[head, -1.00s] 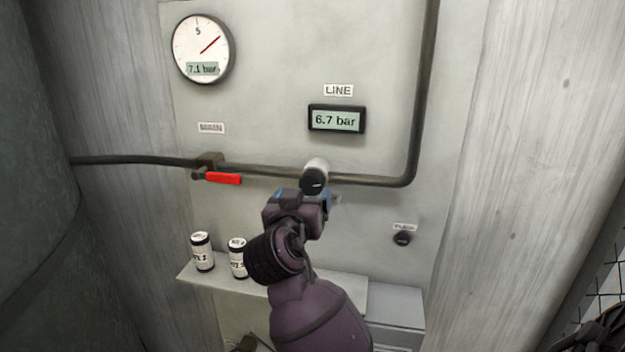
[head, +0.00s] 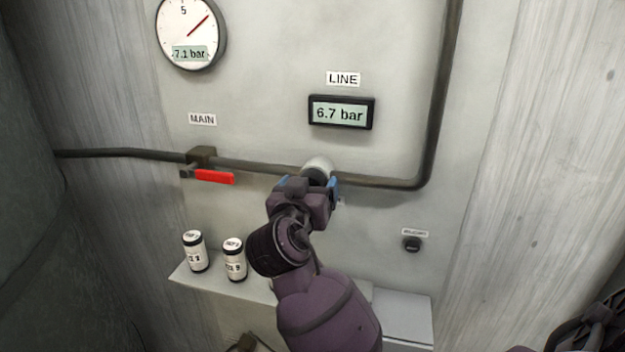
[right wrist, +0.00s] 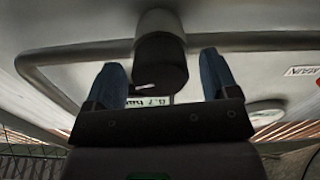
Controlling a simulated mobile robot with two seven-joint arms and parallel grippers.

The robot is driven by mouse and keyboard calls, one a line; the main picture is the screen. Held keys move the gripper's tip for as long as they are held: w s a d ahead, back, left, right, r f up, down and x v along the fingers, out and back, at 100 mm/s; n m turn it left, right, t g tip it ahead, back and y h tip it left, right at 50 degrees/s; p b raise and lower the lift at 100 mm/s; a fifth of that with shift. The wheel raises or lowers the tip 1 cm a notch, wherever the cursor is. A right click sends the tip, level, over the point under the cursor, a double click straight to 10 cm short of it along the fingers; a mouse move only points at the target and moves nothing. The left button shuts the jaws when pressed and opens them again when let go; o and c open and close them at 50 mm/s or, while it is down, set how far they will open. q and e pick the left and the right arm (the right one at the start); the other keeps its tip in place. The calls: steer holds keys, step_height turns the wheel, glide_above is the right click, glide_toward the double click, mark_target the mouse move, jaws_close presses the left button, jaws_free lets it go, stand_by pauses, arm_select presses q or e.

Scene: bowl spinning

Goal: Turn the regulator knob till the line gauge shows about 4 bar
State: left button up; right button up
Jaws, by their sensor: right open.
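The regulator knob (head: 318,174) is a black cap on a pale round body at the pipe. In the right wrist view the knob (right wrist: 160,65) shows a white mark. My right gripper (head: 308,184) is open. Its blue fingers stand on either side of the knob, with visible gaps in the right wrist view (right wrist: 161,68). The gripper partly hides the knob in the head view. The line gauge (head: 341,113) is a black-framed display reading 6.7 bar. I do not see my left gripper.
A round main gauge (head: 188,32) reads 7.1 bar. A red valve lever (head: 214,177) sits on the pipe (head: 435,100) at left. Two cans (head: 195,251) stand on a shelf (head: 262,290) below. A small black knob (head: 411,244) is at lower right.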

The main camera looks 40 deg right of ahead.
steer(key=shift+w+d, duration=0.2)
steer(key=shift+d, duration=0.05)
steer(key=shift+c, duration=0.4)
steer(key=c, duration=0.8)
steer(key=shift+c, duration=0.2)
